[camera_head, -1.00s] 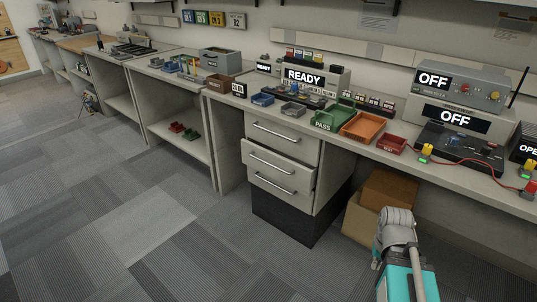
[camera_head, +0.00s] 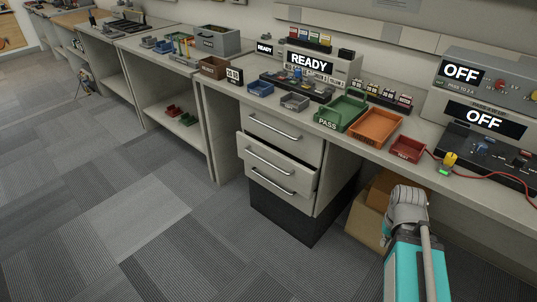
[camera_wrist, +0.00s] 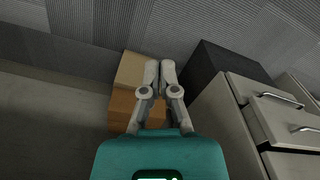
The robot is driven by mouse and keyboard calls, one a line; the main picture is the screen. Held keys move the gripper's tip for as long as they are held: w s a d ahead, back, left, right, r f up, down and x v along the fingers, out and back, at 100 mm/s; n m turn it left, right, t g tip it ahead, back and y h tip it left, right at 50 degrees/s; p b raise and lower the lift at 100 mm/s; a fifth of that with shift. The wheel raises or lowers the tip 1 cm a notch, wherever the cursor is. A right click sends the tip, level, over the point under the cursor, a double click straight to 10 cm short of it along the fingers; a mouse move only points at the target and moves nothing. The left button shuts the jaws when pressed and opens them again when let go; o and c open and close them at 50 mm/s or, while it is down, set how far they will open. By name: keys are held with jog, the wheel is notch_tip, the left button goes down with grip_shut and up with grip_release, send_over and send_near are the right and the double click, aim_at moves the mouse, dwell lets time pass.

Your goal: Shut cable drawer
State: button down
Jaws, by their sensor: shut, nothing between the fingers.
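A grey drawer unit (camera_head: 335,165) with three handled drawers stands under the bench. The middle drawer (camera_head: 290,166) sticks out a little past the top drawer (camera_head: 300,143), with a narrow gap above its front. I see no readable label marking which is the cable drawer. In the wrist view the drawers are on the right, with the middle drawer (camera_wrist: 278,120) standing proud. My gripper (camera_wrist: 160,64) is shut and empty, left of the drawer unit and apart from it, over cardboard boxes. In the head view my arm is right of the unit; its fingertips are hidden.
Cardboard boxes (camera_head: 366,222) stand under the bench, right of the unit. A dark plinth (camera_head: 290,212) is under the drawers. Above, the bench holds a green PASS tray (camera_head: 341,113), an orange tray (camera_head: 375,126) and a red tray (camera_head: 407,149). The carpet in front (camera_head: 150,220) is clear.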

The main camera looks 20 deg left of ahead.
jog(key=shift+w, duration=0.1)
dwell(0.3)
jog(key=shift+w, duration=0.1)
jog(key=w+a+f+n+t+h+b, duration=0.35)
jog(key=w+a+n+b, duration=0.25)
jog(key=w+a+n, duration=0.25)
jog(key=w+a+f+n+t+h+b, duration=0.2)
jog(key=w+a+n+h+b, duration=0.2)
jog(key=w+a+n+b, duration=0.35)
jog(key=a+r+n+t+b, duration=0.1)
jog(key=a+n+t+b, duration=0.3)
jog(key=a, duration=1.3)
jog(key=a+r+n+t+b, duration=0.1)
jog(key=a+n+t+b, duration=0.3)
jog(key=a, duration=1.4)
jog(key=n+t, duration=0.3)
jog(key=n, duration=0.4)
jog(key=shift+r, duration=0.35)
jog(key=shift+w+y, duration=0.15)
jog(key=shift+y, duration=0.1)
